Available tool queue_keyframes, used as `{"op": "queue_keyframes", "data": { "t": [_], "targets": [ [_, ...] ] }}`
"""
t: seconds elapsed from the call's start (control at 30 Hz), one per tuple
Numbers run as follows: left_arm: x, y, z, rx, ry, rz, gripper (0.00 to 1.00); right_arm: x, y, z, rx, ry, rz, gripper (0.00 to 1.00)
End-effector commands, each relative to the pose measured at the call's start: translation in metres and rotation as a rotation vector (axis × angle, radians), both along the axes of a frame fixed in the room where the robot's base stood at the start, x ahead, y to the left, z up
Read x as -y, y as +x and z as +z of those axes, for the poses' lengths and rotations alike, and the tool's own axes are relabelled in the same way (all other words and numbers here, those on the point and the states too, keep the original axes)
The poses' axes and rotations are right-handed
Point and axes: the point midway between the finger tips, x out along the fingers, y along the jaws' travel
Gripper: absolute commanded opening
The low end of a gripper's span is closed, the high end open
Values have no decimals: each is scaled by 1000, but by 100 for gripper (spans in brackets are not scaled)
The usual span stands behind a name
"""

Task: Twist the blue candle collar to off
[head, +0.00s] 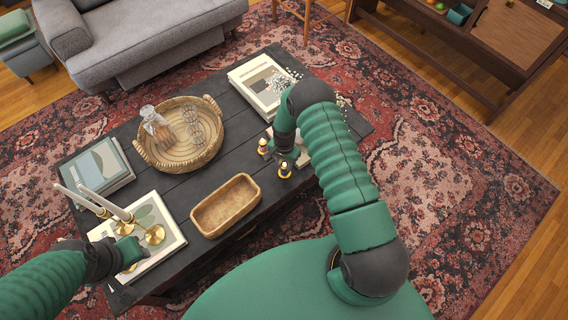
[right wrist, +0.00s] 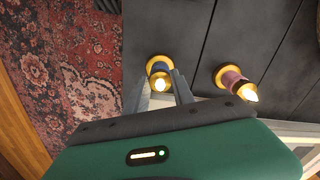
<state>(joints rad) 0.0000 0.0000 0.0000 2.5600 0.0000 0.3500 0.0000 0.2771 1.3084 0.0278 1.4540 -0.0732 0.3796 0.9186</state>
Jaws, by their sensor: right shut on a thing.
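The blue candle collar (right wrist: 158,67) sits around a small lit candle on a brass base, on the dark table. In the right wrist view, the two fingers of my right gripper (right wrist: 160,87) stand on either side of it, shut on the collar. In the head view this candle (head: 285,171) is upright below my right gripper, its collar mostly hidden. A second lit candle with a pink collar (right wrist: 231,80) stands to the right in the wrist view, apart from the fingers. My left gripper (head: 128,250) is by the brass candlesticks at the table's left; its fingers are unclear.
The dark table (head: 178,194) also bears a wooden bowl (head: 226,205), a wicker tray (head: 160,152) with glassware, and books (head: 95,172). Brass candlesticks (head: 154,235) with white tapers stand on a book at the left. White flowers are partly hidden behind my right arm.

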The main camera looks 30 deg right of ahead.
Motion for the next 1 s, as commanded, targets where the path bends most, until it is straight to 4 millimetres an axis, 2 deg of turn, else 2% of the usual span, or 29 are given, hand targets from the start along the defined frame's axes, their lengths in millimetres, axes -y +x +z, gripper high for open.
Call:
{"op": "queue_keyframes", "data": {
  "t": [0.37, 0.57, 1.0],
  "targets": [
    [0, 0, -2, 0, 0, 0, 36, 0, 0, 0, 2, 0, 57, 0],
    [0, 0, -4, 0, 0, 0, 36, 0, 0, -1, 2, 1, 149, 0],
    [0, 0, -11, 0, 0, 0, 36, 0, 0, -1, 1, 1, 550, 0]
  ]
}}
